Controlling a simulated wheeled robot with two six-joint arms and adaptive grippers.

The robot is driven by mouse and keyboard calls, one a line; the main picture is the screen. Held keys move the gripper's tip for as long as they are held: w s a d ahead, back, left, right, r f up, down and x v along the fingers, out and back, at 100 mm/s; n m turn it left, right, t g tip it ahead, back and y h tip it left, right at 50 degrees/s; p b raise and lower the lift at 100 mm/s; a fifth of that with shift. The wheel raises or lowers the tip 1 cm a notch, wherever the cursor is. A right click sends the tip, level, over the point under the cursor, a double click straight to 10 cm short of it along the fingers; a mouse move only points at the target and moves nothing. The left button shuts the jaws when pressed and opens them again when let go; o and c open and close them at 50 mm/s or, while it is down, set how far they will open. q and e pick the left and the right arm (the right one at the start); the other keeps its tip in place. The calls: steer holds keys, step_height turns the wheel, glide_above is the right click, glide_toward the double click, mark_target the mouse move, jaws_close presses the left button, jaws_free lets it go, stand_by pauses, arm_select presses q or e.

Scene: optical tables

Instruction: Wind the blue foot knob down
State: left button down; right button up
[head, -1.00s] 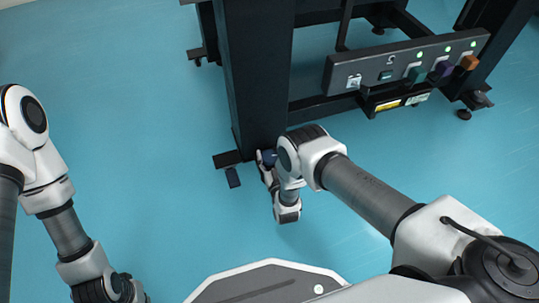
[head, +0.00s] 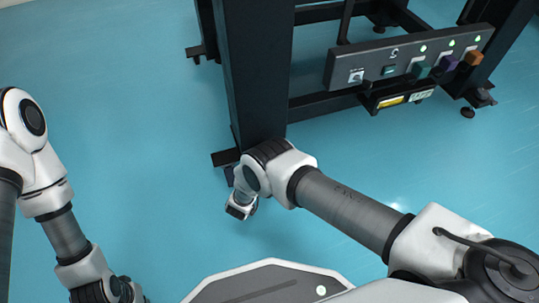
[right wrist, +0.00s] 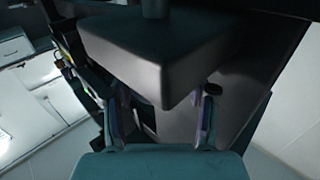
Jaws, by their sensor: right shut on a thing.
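The blue foot knob is hidden in the head view behind my right wrist, at the base of the near black table leg (head: 258,85).
A grey control panel (head: 405,60) with green lights and coloured plugs hangs on the table frame to the right. A foot plate (head: 225,157) juts from the leg's base, close to my right wrist. The blue floor (head: 150,150) to the left is clear.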

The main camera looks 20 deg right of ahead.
steer(key=shift+w+m+g+h, duration=0.1)
steer(key=shift+m+g+h, duration=0.2)
steer(key=shift+h, duration=0.1)
steer(key=o, duration=1.2)
